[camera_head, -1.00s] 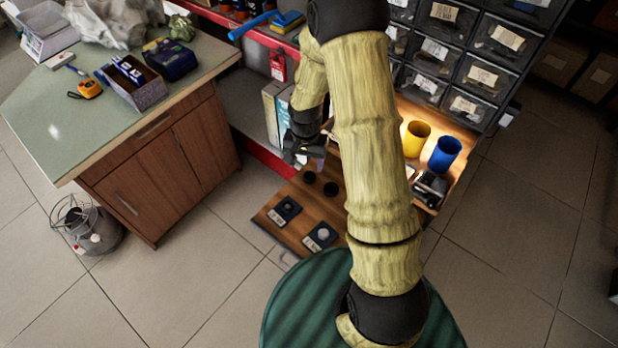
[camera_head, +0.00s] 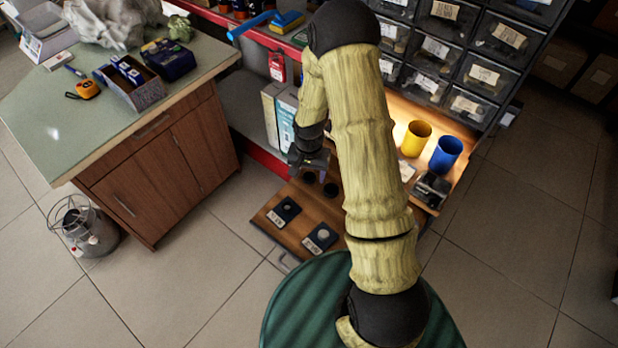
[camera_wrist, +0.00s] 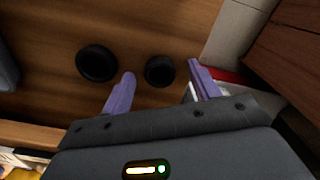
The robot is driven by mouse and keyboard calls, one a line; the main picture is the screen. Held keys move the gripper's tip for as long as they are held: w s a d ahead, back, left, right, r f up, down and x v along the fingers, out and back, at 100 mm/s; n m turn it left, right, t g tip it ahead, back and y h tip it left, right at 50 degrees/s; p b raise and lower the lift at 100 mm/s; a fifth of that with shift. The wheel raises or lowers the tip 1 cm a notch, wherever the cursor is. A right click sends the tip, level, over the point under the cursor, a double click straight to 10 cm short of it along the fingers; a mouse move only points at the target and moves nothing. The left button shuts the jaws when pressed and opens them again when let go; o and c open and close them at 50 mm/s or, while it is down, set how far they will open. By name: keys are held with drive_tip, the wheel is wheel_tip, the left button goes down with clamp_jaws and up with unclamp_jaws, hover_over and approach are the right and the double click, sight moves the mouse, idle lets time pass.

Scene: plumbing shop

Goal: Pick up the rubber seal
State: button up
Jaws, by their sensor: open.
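Two black, round, ring-like pieces lie on the wooden board below my gripper; either could be the rubber seal. In the wrist view the smaller black ring (camera_wrist: 159,71) is between the purple fingertips of my gripper (camera_wrist: 160,69), seen from above. The larger black ring (camera_wrist: 97,63) lies outside the fingers, to the left. In the head view the two rings show as dark spots (camera_head: 309,177) and (camera_head: 331,189), with my gripper (camera_head: 307,168) just above them. My gripper is open and holds nothing. Its height above the board is hard to tell.
Two small dark trays with labels (camera_head: 284,211) (camera_head: 320,237) lie nearer on the board (camera_head: 295,232). A yellow cup (camera_head: 415,139) and a blue cup (camera_head: 445,154) stand to the right, below the drawer cabinet (camera_head: 440,50). A green-topped counter (camera_head: 110,130) stands at left.

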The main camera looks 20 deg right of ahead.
idle(0.4)
drive_tip(key=c, duration=1.1)
drive_tip(key=shift+o, duration=0.2)
wheel_tip(320, 180, up, 10)
drive_tip(key=p, duration=0.2)
drive_tip(key=n, duration=0.2)
drive_tip(key=w+f+n, duration=0.2)
drive_tip(key=n, duration=0.1)
drive_tip(key=shift+a+f+n, duration=0.1)
drive_tip(key=shift+f+n, duration=0.05)
drive_tip(key=shift+n, duration=0.15)
drive_tip(key=shift+w, duration=0.1)
